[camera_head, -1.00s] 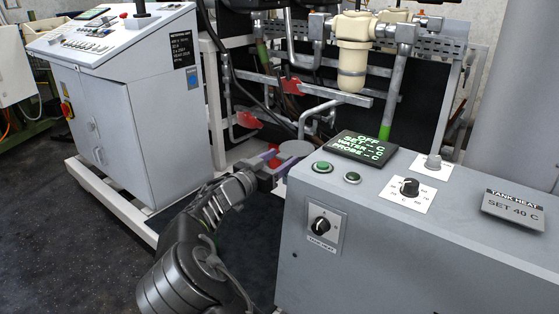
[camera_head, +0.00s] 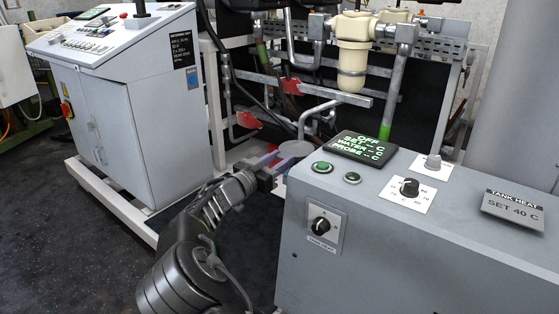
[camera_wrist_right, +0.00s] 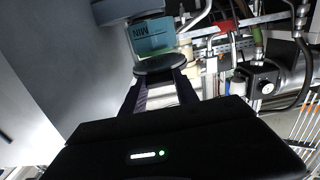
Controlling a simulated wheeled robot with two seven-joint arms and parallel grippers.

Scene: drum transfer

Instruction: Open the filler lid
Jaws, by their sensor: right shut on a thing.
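The filler lid appears as a round grey disc (camera_head: 297,149) behind the near cabinet's left corner, low among the pipes. My right gripper (camera_head: 279,163) reaches it from the lower left, with its fingers at the disc's near edge. In the right wrist view a dark round disc (camera_wrist_right: 160,64) lies at the fingertips of my right gripper (camera_wrist_right: 160,82). The gripper is shut on the lid, though the exact contact is partly hidden. The lid looks roughly flat; I cannot tell whether it is raised. My left gripper is not in view.
A grey tank-heat cabinet (camera_head: 400,250) with knobs and a display (camera_head: 362,147) stands close to the right of my arm. A control console (camera_head: 120,110) stands at the left. Pipes and a cream filter housing (camera_head: 353,60) are behind. Dark floor (camera_head: 105,260) is clear at left.

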